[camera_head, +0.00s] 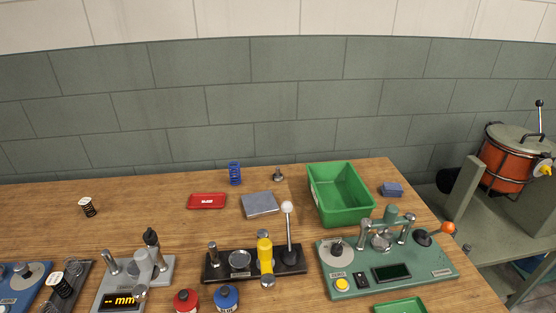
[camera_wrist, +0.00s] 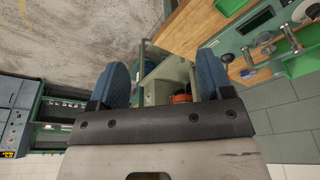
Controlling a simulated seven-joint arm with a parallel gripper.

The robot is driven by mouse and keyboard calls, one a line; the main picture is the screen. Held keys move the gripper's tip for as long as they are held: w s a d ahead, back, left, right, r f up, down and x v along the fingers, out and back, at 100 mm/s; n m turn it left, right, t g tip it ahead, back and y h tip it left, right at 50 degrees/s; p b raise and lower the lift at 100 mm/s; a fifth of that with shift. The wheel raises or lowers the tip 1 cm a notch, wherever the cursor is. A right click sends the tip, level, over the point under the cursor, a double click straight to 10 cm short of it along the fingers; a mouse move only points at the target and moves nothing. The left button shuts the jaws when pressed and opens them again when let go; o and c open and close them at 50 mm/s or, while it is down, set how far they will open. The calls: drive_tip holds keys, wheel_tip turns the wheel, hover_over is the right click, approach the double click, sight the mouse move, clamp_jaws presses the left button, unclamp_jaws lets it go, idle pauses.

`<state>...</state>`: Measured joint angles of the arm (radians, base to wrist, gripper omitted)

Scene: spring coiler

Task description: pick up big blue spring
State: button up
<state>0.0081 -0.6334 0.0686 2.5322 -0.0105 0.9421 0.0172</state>
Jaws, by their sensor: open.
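The big blue spring (camera_head: 235,173) stands upright at the back of the wooden table in the head view, near the wall. It is not in the wrist view. My gripper (camera_wrist: 164,82) shows only in the wrist view, with its two blue-padded fingers apart and nothing between them. The fingers point away from the table toward the floor and the stand beyond, so my gripper is well apart from the spring.
A red tray (camera_head: 207,201) and a grey plate (camera_head: 259,204) lie in front of the spring. A green bin (camera_head: 340,194) stands to the right. A black-based lever device (camera_head: 255,263) and a green machine (camera_head: 386,262) fill the front. A dark spring (camera_head: 88,207) stands at left.

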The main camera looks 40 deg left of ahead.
drive_tip(key=w+a+r+m+g+y, duration=0.1)
drive_tip(key=w+a+y, duration=0.1)
drive_tip(key=w+a, duration=0.6)
drive_tip(key=w+a+r+m+g+y, duration=0.1)
drive_tip(key=w+a+r+m+y, duration=0.1)
drive_tip(key=w+a, duration=0.6)
drive_tip(key=w+a+f+m+g+y, duration=0.1)
drive_tip(key=w+a+f+g+y, duration=0.1)
drive_tip(key=w+a, duration=0.6)
drive_tip(key=w+a+f+m+g+y, duration=0.1)
drive_tip(key=w+a, duration=0.2)
drive_tip(key=a, duration=1)
drive_tip(key=m+g+y, duration=0.4)
drive_tip(key=m+g, duration=0.1)
drive_tip(key=m, duration=0.1)
approach(235, 173)
drive_tip(key=a, duration=0.2)
drive_tip(key=shift+w+a+f, duration=0.2)
drive_tip(key=shift+w+a, duration=0.05)
drive_tip(key=shift+a, duration=0.25)
